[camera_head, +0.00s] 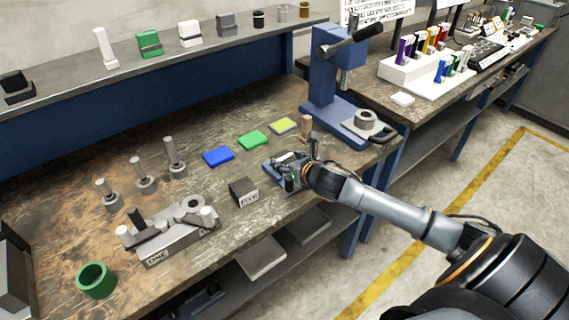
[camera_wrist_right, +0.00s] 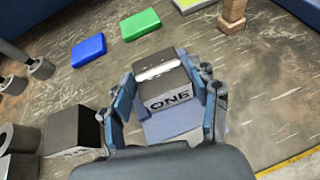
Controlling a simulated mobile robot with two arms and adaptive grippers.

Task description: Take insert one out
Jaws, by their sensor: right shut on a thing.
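My right gripper (camera_head: 290,174) is over the front middle of the workbench. In the right wrist view its fingers (camera_wrist_right: 166,103) are shut on both sides of a dark grey block with a white label reading ONE (camera_wrist_right: 170,103), insert one. A blue-grey flat plate (camera_wrist_right: 185,130) shows beneath the block; I cannot tell whether they touch. In the head view the gripper mostly hides the block. A grey metal fixture (camera_head: 175,246) with clamp arms and a label on its front stands to the left. My left gripper is not in view.
A dark labelled block (camera_head: 243,192) stands close left of the gripper. Blue (camera_head: 218,157), green (camera_head: 253,140) and yellow (camera_head: 284,125) pads lie behind. A blue press (camera_head: 322,80) stands behind right. A green cup (camera_head: 96,281) and several grey posts are at left.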

